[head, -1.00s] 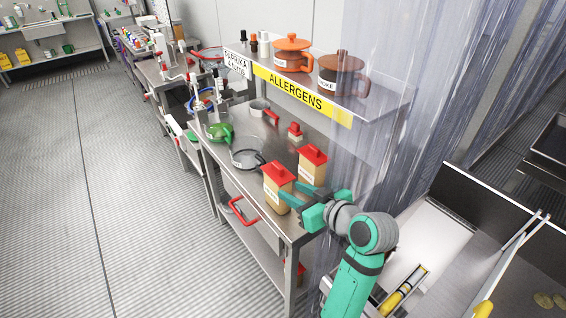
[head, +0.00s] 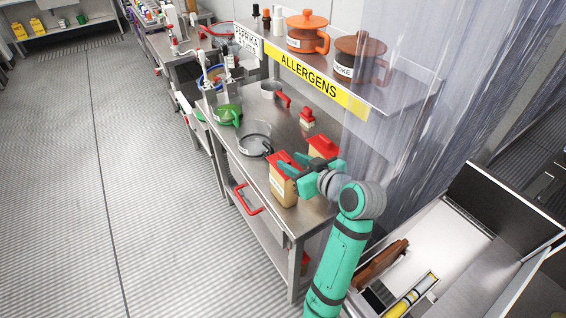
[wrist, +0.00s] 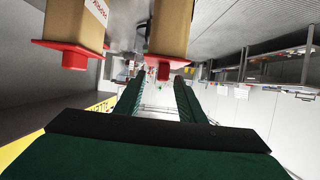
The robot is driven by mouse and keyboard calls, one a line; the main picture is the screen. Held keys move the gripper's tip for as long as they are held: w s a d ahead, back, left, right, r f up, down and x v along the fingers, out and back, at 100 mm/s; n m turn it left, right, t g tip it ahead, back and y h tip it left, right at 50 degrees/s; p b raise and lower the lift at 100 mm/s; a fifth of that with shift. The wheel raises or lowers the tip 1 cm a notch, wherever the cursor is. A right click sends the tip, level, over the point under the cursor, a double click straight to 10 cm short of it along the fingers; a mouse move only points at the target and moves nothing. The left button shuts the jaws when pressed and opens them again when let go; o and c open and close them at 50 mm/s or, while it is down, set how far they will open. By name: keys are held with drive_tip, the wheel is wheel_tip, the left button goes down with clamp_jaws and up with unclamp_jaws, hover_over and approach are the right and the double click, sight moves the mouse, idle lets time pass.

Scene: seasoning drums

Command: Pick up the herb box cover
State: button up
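Two tan boxes with red knobbed covers stand side by side on the steel table; I cannot read which label says herb. The nearer box (head: 284,187) has its red cover (head: 276,166) at my gripper (head: 289,162), whose green fingers are apart. The other box's red cover (head: 323,146) is just behind the gripper. The wrist view is upside down: one red cover (wrist: 164,69) with its knob lies by the open fingertips (wrist: 158,82), the other cover (wrist: 70,54) off to the left. Contact between fingers and knob cannot be told.
A raised shelf (head: 350,105) with a yellow ALLERGENS sign and brown and orange jugs runs behind. A glass pot (head: 255,143), a green cup (head: 228,115) and a small red-topped item (head: 307,119) stand on the table. Clear plastic curtains (head: 400,100) hang at right.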

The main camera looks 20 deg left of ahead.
sight(286, 159)
drive_tip(key=x, duration=0.4)
drive_tip(key=shift+s+a+r, duration=0.1)
drive_tip(key=shift+a, duration=0.15)
clamp_jaws()
drive_tip(key=shift+r, duration=0.1)
